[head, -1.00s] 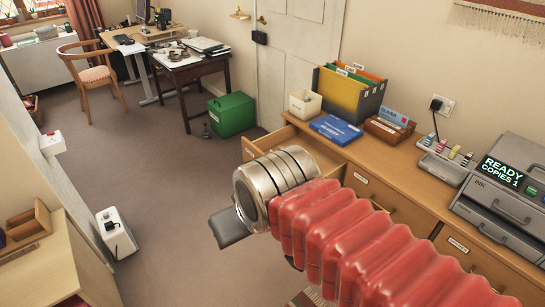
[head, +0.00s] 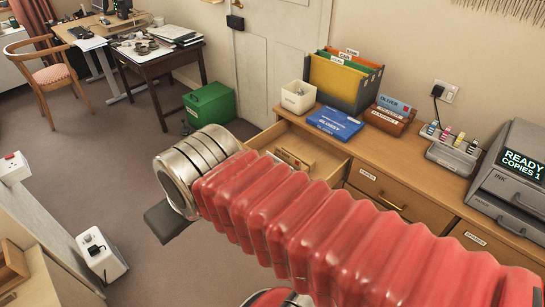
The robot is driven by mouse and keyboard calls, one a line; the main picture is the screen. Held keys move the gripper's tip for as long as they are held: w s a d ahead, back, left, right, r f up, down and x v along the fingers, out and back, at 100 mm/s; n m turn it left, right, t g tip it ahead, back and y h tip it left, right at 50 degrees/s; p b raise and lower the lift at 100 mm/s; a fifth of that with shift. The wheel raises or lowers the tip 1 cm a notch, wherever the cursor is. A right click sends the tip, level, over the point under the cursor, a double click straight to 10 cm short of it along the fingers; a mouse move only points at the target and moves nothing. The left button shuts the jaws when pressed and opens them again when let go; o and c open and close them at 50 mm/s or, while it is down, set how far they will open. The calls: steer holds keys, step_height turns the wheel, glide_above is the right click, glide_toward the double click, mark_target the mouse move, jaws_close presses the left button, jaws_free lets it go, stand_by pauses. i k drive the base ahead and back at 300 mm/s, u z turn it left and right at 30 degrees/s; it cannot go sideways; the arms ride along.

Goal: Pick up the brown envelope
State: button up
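I cannot make out a brown envelope for certain. A small tan-brown item (head: 294,159) lies in the open drawer (head: 333,165) of the wooden cabinet; its kind is too small to tell. My gripper (head: 168,222) shows only as a dark grey piece below the metal wrist at the end of my red-sleeved arm. It is over the carpet, left of the drawer and apart from it. Its fingertips are not clearly seen, so I cannot tell whether it is open or shut. My arm covers part of the drawer's front.
On the cabinet top stand a white box (head: 298,96), a file holder (head: 345,80), a blue pack (head: 335,122), a card tray (head: 388,115) and a copier (head: 512,180). A green box (head: 210,104) is on the floor. A white unit (head: 102,258) stands at lower left.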

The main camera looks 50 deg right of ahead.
mark_target(284, 156)
steer(key=z, duration=0.05)
steer(key=i, duration=0.75)
steer(key=z, duration=0.5)
steer(key=i, duration=0.65)
steer(key=z, duration=0.95)
steer(key=i, duration=0.7)
steer(key=z, duration=0.45)
